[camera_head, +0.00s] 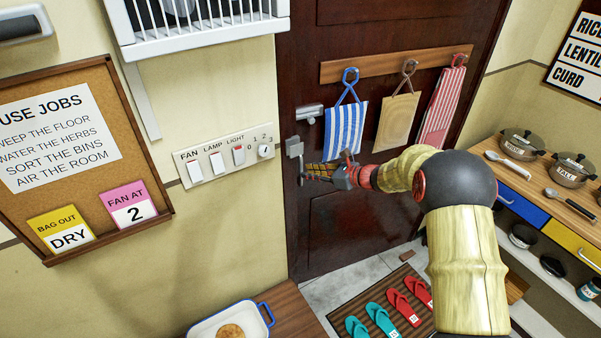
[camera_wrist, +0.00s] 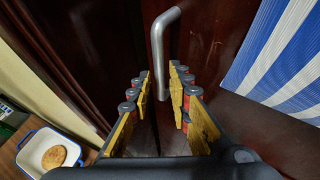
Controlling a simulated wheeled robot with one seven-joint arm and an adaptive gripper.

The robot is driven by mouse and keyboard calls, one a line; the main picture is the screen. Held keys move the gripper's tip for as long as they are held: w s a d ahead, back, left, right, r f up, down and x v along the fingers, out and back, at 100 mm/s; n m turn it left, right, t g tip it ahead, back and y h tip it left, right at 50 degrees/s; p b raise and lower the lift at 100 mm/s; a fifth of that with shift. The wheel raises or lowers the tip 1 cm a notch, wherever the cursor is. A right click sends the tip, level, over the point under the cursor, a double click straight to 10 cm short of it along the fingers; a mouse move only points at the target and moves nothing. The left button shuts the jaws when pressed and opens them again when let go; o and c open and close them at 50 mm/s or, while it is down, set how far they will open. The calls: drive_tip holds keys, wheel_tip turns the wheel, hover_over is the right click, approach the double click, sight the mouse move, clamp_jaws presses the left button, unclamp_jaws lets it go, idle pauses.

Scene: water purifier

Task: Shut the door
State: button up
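The dark brown door (camera_head: 345,225) fills the middle of the head view, and its panel (camera_wrist: 215,50) also shows in the wrist view. I cannot tell whether it is fully closed or ajar. A metal handle (camera_head: 294,147) sits near its left edge; in the wrist view it is a bent silver bar (camera_wrist: 157,50). My gripper (camera_head: 308,174) is just below the handle in the head view. In the wrist view my gripper (camera_wrist: 162,85) is open, with the bar's lower end lined up with the gap between its yellow fingers. Contact cannot be made out.
A metal bolt (camera_head: 309,113) is above the handle. A blue-striped cloth (camera_head: 345,130) hangs from a hook rail close to my gripper. A switch panel (camera_head: 226,155) is on the wall at left. Slippers lie on a mat (camera_head: 350,310) below. Shelves with pots stand at right.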

drive_tip(key=shift+b+x, duration=0.5)
drive_tip(key=shift+x, duration=1.9)
drive_tip(key=c, duration=0.3)
clamp_jaws()
